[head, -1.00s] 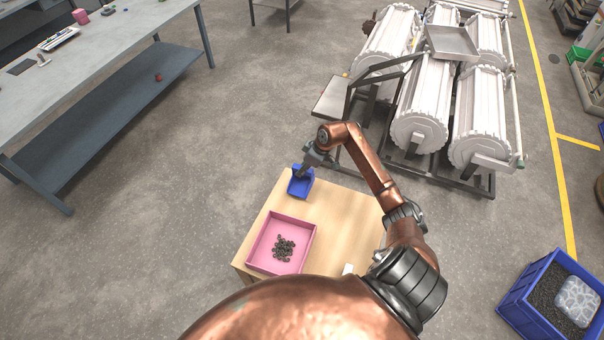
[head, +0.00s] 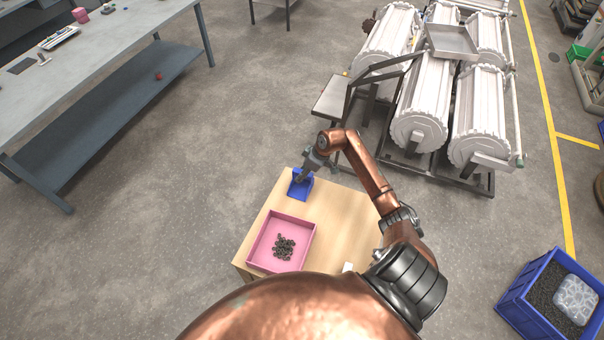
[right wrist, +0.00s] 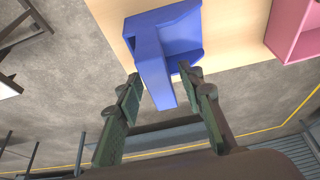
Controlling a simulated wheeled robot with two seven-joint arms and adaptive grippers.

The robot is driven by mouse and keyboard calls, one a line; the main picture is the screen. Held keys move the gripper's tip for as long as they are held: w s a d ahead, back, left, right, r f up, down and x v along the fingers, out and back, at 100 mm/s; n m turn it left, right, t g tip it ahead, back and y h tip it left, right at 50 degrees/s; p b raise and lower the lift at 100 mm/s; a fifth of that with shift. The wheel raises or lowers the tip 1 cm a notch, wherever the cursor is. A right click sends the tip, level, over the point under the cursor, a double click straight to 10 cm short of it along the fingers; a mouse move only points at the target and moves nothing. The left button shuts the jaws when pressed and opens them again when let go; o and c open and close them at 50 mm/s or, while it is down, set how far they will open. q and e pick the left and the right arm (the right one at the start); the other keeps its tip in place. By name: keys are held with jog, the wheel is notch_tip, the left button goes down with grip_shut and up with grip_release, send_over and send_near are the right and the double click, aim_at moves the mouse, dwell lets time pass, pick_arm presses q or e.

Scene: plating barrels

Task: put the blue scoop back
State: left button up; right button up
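The blue scoop (head: 301,187) is at the far left corner of the wooden table, beyond the pink tray (head: 314,232). In the right wrist view the scoop (right wrist: 168,45) has its handle pointing toward my right gripper (right wrist: 160,78). That gripper is open, with one finger on each side of the handle's end and visible gaps between. In the head view my right gripper (head: 306,172) is over the scoop and hides part of it. My left gripper is not in view.
The pink tray holds several small dark parts (head: 284,247). A blue crate (head: 522,318) of dark granules stands at lower right, a grey workbench (head: 100,62) at left.

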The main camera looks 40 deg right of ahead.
jog(key=b+v, duration=0.2)
jog(key=v, duration=1)
jog(key=shift+d, duration=0.1)
